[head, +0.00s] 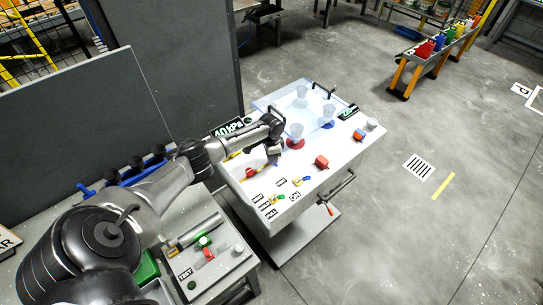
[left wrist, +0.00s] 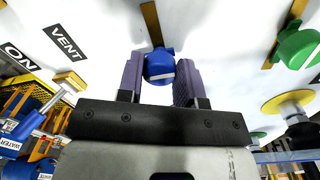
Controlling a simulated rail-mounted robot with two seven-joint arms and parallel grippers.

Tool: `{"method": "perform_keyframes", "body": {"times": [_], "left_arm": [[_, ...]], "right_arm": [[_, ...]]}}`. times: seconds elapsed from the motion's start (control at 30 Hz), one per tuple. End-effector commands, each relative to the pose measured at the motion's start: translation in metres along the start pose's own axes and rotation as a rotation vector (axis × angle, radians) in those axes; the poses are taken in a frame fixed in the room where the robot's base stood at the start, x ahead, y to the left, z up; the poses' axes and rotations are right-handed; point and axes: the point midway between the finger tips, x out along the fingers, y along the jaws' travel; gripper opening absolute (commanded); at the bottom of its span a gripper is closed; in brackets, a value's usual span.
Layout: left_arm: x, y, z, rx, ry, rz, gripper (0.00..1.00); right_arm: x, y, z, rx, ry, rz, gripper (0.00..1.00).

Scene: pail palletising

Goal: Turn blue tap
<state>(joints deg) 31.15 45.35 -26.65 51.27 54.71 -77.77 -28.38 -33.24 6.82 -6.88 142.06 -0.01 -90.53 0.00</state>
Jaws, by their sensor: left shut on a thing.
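The blue tap (left wrist: 160,68) is a round blue knob on the white panel, seen in the left wrist view. My left gripper (left wrist: 158,60) has its two purple-grey fingers on either side of the knob and is shut on it. A tan strip (left wrist: 151,22) lies on the panel just beyond the knob. In the head view my left gripper (head: 273,157) is low over the left part of the white bench top (head: 260,190); the tap is mostly hidden there. My right gripper is not in view.
A green tap (left wrist: 296,46) is to the right of my gripper, and a VENT label (left wrist: 64,42) to the left. On the bench are a red block-like part (head: 321,162), a clear tray with cups (head: 301,92) and a 40 kPa sign (head: 231,129). Open floor lies right.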

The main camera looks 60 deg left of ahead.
Motion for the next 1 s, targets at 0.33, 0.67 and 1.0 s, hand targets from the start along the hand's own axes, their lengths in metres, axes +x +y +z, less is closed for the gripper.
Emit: {"method": "perform_keyframes", "body": {"times": [0.33,0.67,1.0], "left_arm": [[-0.001,0.0002,-0.0009,0.068,-0.001,0.0,0.1],[-0.0011,0.0003,-0.0011,0.072,0.0,0.0,0.1],[-0.0006,0.0003,-0.0007,0.071,-0.001,0.0,0.59]], "right_arm": [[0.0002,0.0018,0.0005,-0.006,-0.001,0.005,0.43],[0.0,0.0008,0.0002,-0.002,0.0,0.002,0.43],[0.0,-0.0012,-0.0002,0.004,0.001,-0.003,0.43]]}}
